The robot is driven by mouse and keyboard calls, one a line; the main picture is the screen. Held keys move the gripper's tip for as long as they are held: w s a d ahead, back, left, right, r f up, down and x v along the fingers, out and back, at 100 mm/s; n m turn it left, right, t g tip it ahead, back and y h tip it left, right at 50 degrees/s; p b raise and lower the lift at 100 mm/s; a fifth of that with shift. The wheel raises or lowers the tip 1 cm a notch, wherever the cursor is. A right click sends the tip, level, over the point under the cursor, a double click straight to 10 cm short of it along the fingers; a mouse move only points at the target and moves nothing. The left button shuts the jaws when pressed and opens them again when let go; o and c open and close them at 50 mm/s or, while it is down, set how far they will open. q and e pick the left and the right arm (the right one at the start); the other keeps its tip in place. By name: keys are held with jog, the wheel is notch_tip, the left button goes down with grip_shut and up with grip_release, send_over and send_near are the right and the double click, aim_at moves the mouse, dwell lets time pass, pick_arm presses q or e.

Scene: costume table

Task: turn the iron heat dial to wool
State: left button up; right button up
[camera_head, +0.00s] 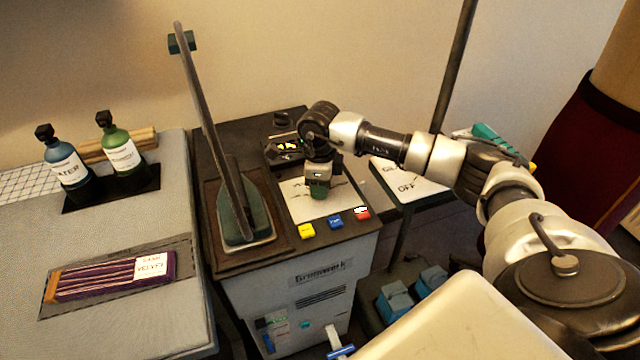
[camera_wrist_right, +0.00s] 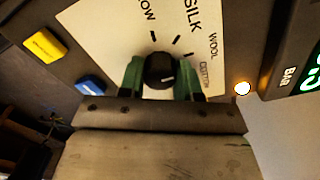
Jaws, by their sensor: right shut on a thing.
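The heat dial is a black round knob (camera_wrist_right: 158,72) on a white panel (camera_wrist_right: 110,25) marked LOW, SILK, WOOL and COTTON in the right wrist view. My right gripper (camera_head: 318,190) points down onto this panel in the head view and hides the knob there. In the right wrist view its green fingertips are shut on the knob, one on each side. A small white mark shows on the knob's right side, roughly toward the WOOL and COTTON side; the exact setting is hard to tell. My left gripper is out of view.
Yellow (camera_head: 306,231), blue (camera_head: 335,221) and red (camera_head: 362,213) buttons line the panel's front edge. A dark display (camera_head: 285,150) is behind it. A white sign (camera_head: 410,185) is at right.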

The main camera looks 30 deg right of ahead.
jog(key=shift+w+r, duration=0.1)
jog(key=o, duration=0.9)
notch_tip(320, 180, up, 11)
jog(key=shift+f+b, duration=0.15)
jog(key=shift+b, duration=0.45)
